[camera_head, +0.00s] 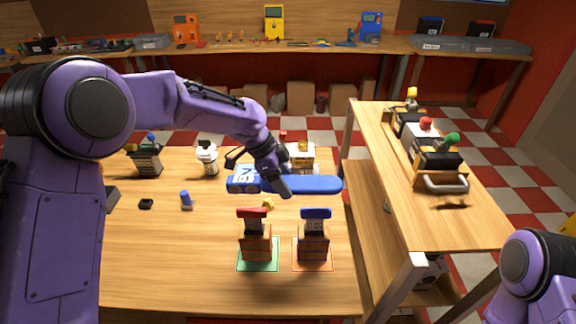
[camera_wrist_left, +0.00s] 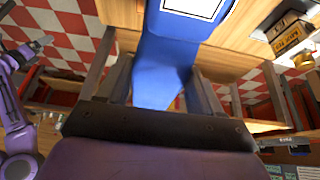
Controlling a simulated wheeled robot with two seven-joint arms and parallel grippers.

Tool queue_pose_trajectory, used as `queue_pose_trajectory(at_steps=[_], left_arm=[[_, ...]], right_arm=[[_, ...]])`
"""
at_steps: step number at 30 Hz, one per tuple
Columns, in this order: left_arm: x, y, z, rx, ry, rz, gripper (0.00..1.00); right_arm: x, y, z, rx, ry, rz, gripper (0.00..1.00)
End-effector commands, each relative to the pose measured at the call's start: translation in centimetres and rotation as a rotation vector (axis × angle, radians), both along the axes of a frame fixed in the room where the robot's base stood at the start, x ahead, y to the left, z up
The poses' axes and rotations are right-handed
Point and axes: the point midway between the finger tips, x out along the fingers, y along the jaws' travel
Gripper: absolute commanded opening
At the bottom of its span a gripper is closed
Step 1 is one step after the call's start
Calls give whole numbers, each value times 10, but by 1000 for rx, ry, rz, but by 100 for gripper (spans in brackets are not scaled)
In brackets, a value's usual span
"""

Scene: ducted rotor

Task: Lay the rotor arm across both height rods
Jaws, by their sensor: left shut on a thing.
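The blue rotor arm (camera_head: 318,184) is a long flat bar with a white printed label at its left end. My left gripper (camera_head: 278,184) is shut on it and holds it level above the table, behind two stands; it also fills the middle of the left wrist view (camera_wrist_left: 165,62). What look like the height rods are a red-topped stand (camera_head: 255,241) on a green mat and a blue-topped stand (camera_head: 314,243) on an orange mat, upright and apart, with nothing across them. My right gripper (camera_wrist_left: 38,46) seems to show small in the left wrist view; its jaws are unclear.
A blue cylinder (camera_head: 186,200) and a small black piece (camera_head: 146,204) lie left on the table. A white-and-black figure (camera_head: 207,159) and a dark block stand (camera_head: 147,162) are behind. A side table (camera_head: 455,228) at right bears several devices. The front left table is clear.

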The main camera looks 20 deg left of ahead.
Motion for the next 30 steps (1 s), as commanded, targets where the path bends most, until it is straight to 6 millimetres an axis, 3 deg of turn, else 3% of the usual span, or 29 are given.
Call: queue_pose_trajectory(at_steps=[9, 21, 30], left_arm=[[3, 0, 2, -3, 0, -3, 23], [2, 0, -53, -1, 1, 0, 23], [2, 0, -60, -1, -1, -2, 23]], right_arm=[[-1, 0, 7, 0, 2, 0, 99], [-1, 0, -28, 1, 1, 0, 99], [-1, 0, -31, 1, 1, 0, 99]])
